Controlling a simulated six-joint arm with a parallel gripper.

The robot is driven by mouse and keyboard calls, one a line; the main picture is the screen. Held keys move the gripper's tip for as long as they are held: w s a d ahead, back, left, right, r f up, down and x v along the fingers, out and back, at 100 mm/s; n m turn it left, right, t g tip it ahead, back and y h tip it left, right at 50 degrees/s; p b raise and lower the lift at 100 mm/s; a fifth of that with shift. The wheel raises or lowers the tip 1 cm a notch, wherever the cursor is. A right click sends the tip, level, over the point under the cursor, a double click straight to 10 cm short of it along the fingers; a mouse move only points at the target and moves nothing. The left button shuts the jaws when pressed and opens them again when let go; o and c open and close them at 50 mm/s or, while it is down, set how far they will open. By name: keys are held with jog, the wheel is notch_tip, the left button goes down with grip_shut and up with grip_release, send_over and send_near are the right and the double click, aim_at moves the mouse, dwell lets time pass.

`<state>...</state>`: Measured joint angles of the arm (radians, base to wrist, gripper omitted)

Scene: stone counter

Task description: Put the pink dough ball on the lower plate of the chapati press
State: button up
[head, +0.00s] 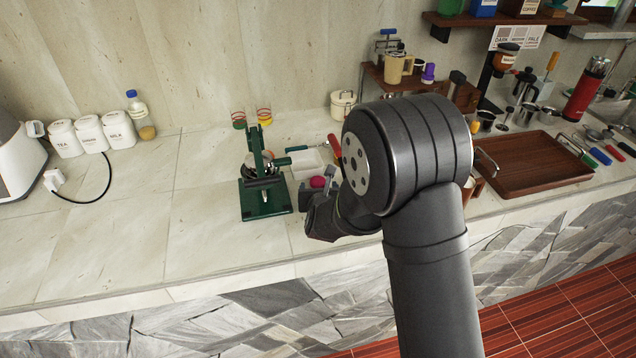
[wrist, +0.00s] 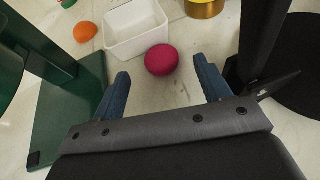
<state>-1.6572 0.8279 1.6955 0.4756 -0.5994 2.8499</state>
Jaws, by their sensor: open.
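The pink dough ball (wrist: 162,60) lies on the counter in the wrist view, just beyond and between my fingertips. It shows small in the head view (head: 318,182), beside my gripper. My gripper (wrist: 163,83) is open and empty, with blue fingers spread either side of the ball's line. In the head view my gripper (head: 318,197) is partly hidden by my arm. The green chapati press (head: 265,199) stands to the left of my gripper in the head view. Part of its green frame and base (wrist: 75,115) fills the left of the wrist view.
A white rectangular tub (wrist: 136,28) stands just behind the ball, with an orange ball (wrist: 85,32) to its left. A dark stand (wrist: 262,60) is close on the right. A brown tray (head: 530,165) lies farther right. The counter's left part is mostly clear.

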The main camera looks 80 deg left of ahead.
jog(key=x, duration=0.5)
jog(key=shift+d, duration=0.1)
jog(key=c, duration=1.1)
jog(key=shift+c, duration=0.2)
jog(key=shift+s+d+r, duration=0.15)
jog(key=shift+d+r, duration=0.4)
jog(key=shift+r, duration=0.05)
jog(key=v, duration=0.4)
jog(key=r+v, duration=0.1)
jog(key=v, duration=0.9)
jog(key=shift+r, duration=0.3)
